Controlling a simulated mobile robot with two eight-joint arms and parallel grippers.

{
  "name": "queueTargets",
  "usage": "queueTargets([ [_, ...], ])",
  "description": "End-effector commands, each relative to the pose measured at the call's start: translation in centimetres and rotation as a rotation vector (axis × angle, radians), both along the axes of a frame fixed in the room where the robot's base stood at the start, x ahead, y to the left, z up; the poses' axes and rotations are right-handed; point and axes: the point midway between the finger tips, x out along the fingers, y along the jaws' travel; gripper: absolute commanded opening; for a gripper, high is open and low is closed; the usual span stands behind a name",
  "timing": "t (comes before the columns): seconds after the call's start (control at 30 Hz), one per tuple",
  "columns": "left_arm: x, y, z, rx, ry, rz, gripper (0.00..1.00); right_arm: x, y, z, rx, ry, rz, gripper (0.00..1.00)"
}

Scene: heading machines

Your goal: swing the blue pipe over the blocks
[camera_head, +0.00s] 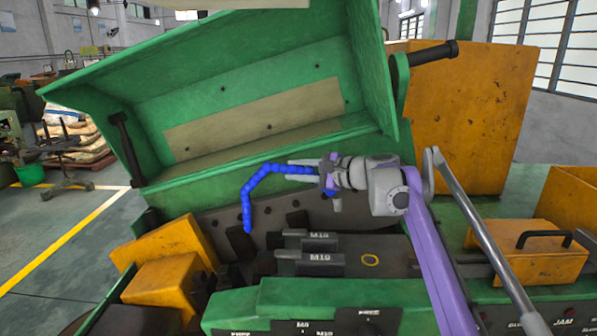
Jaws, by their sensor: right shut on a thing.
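The blue pipe (251,191) is a segmented, bent hose in the middle of the camera_head view. It runs left from my right gripper (300,170) and curves down, its free end hanging near a dark block. My right gripper is shut on the pipe's upper right end. The pipe's free end is left of these blocks in the picture. My left gripper is not in view.
A green hood (250,100) stands open behind the pipe. Yellow blocks (165,282) sit at the left of the bed. A yellow box with a black handle (540,260) is at the right, and a large yellow panel (470,115) stands behind my right arm.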

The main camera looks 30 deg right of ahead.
Motion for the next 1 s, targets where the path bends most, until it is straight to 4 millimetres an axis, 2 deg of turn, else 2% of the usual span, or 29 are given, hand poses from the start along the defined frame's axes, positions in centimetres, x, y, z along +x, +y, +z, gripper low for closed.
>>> queueTargets([
  [0.2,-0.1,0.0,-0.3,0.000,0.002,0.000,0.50,-1.4,1.8,-0.1,-0.001,0.001,-0.125,0.00],
  [0.4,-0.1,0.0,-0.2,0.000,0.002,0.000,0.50,-2.1,2.8,0.0,-0.001,0.001,-0.217,0.00],
  [1.0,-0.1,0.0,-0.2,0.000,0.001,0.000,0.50,-2.4,3.3,-0.1,-0.002,0.001,-0.268,0.00],
])
